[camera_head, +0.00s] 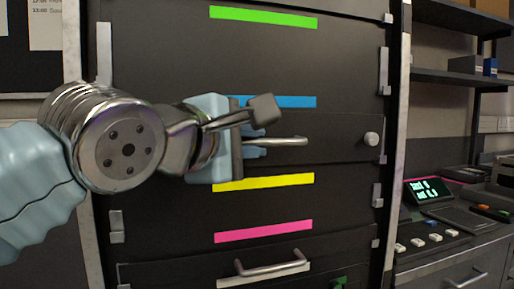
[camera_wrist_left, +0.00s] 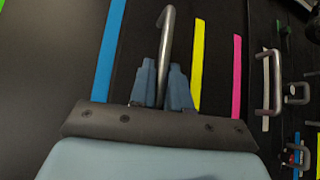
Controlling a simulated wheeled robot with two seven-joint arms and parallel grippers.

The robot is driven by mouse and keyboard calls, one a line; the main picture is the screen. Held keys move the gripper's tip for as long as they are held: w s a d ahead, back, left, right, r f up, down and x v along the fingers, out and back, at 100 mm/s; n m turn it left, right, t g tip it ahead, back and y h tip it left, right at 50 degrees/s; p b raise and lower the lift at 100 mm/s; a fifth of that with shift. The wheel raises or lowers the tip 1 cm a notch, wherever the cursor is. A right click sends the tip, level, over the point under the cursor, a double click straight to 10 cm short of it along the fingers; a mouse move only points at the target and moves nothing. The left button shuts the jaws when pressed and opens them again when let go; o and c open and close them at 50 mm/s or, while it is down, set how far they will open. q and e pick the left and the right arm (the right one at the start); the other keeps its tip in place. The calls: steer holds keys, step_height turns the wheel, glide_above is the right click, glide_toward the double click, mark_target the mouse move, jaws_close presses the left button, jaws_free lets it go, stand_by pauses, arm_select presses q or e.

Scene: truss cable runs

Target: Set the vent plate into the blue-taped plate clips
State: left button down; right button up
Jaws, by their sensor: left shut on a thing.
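My left gripper (camera_head: 258,143) is shut on a metal bar handle (camera_head: 290,141) in front of the rack, below the blue tape (camera_head: 295,102). In the left wrist view its two blue fingers (camera_wrist_left: 163,85) close around the handle (camera_wrist_left: 168,45). The handle appears to belong to a dark plate (camera_head: 335,140) with a round pale knob (camera_head: 371,138) at its right; this looks like the vent plate, though no vent openings show. My gripper and arm hide its left part. I cannot tell whether it is seated in the clips. My right gripper is not in view.
The rack also bears green (camera_head: 263,17), yellow (camera_head: 264,182) and pink (camera_head: 263,231) tape. Metal clips (camera_head: 384,70) line its sides. Another bar handle (camera_head: 272,264) is below. A bench with a lit display (camera_head: 430,190) stands at right.

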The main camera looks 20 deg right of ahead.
arm_select(q)
steer(key=s+a+r+p, duration=0.1)
steer(key=s+a+r, duration=0.8)
steer(key=shift+a, duration=0.15)
steer(key=shift+s, duration=0.2)
stand_by(0.3)
steer(key=s, duration=0.7)
stand_by(0.7)
steer(key=shift+w+f, duration=0.1)
steer(key=shift+h+b, duration=0.3)
steer(key=shift+b, duration=0.2)
